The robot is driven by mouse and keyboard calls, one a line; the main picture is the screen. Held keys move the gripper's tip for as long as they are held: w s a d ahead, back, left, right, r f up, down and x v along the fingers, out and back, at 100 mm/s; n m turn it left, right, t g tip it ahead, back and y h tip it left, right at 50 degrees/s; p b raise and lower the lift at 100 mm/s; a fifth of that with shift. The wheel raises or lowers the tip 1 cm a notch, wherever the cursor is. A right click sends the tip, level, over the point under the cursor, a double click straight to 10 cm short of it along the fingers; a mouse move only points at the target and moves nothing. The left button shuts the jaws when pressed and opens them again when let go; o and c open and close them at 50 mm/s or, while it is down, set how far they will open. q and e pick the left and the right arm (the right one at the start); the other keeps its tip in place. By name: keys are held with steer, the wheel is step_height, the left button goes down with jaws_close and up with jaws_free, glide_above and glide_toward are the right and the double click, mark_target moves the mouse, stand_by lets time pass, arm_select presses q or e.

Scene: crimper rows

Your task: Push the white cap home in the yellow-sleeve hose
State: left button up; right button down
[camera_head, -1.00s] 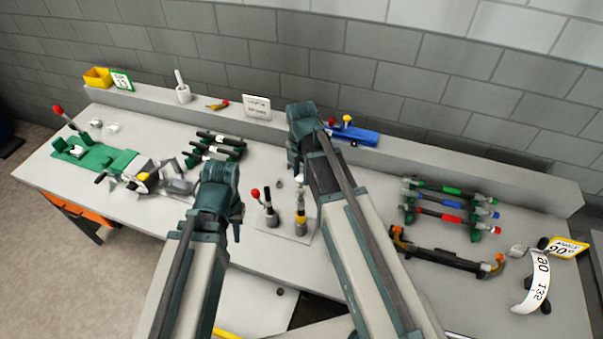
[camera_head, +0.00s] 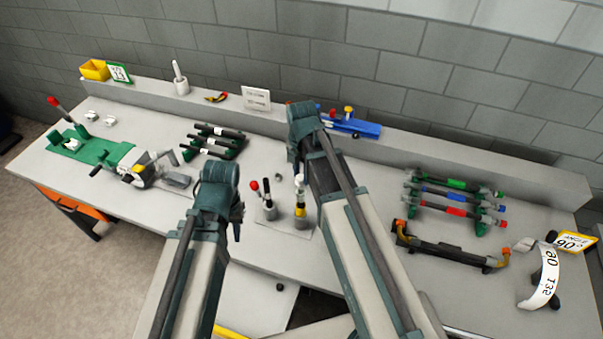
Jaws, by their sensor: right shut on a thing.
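The yellow-sleeve hose (camera_head: 300,211) stands upright in a grey holder on a small plate in the middle of the bench. A white cap (camera_head: 299,181) shows at the upper end of this hose. I cannot tell how deep it sits. My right gripper (camera_head: 297,172) points down over the hose and is shut, apparently on the white cap; its fingertips are mostly hidden by my own wrist. My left gripper (camera_head: 237,231) hangs left of the plate, apart from the hose. Its fingers are too small and dark to tell if they are open.
A red-knobbed lever (camera_head: 254,186) and a dark upright piece stand just left of the hose. Dark hoses lie on a rack (camera_head: 213,144) behind left; colour-banded hoses (camera_head: 455,197) lie at right. A green tool (camera_head: 85,146) is far left, a blue one (camera_head: 352,126) at the back.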

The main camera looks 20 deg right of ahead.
mark_target(302, 177)
steer(key=shift+f+b, duration=0.35)
steer(key=shift+f, duration=0.35)
steer(key=shift+f+b, duration=1.6)
stand_by(0.8)
steer(key=shift+c, duration=2.3)
jaws_free()
steer(key=shift+r, duration=0.1)
step_height(302, 177, up, 14)
steer(key=p, duration=1.4)
steer(key=shift+f, duration=0.2)
